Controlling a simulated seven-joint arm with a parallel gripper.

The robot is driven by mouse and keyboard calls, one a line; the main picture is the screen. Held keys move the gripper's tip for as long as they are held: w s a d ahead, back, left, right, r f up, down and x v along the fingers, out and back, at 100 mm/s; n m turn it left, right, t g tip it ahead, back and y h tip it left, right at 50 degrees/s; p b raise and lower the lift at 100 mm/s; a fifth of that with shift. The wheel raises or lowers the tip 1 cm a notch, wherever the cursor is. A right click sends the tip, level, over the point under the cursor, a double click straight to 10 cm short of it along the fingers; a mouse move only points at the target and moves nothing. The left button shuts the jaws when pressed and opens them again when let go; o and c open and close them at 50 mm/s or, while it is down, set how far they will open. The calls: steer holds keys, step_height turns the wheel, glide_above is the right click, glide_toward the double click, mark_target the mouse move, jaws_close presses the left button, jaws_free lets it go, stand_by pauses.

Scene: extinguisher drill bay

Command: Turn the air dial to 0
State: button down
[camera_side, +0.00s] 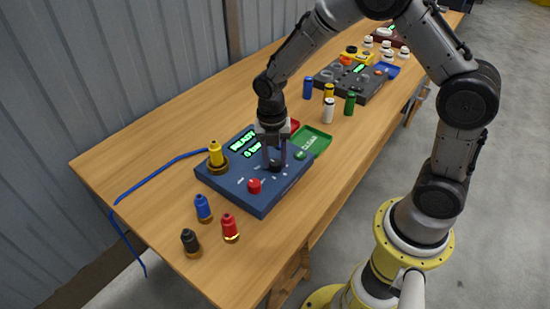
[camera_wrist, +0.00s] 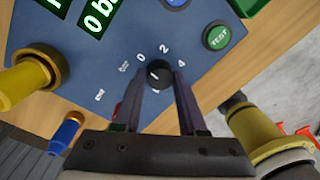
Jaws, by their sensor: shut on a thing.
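The blue control panel (camera_side: 235,185) lies on the wooden bench. Its small black air dial (camera_wrist: 158,73) sits among white marks, with 0, 2 and 4 readable above it. My gripper (camera_side: 273,161) is lowered onto the panel from above. In the wrist view its two fingers (camera_wrist: 161,84) are shut on the dial, one on each side. The dial's pointer direction is too small to read surely. The lit green display (camera_wrist: 101,16) is cut off in the wrist view and seems to start with 0. The lower marks are partly hidden by my fingers.
A yellow cylinder (camera_side: 216,155) stands at the panel's left. Blue, red and black cylinders stand in front. Green and red trays and a dark panel (camera_side: 352,82) lie farther back.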

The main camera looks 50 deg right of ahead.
mark_target(272, 162)
steer(key=shift+w+r, duration=0.1)
steer(key=shift+c, duration=2.3)
jaws_free()
step_height(272, 162, up, 14)
steer(key=shift+w+a, duration=0.2)
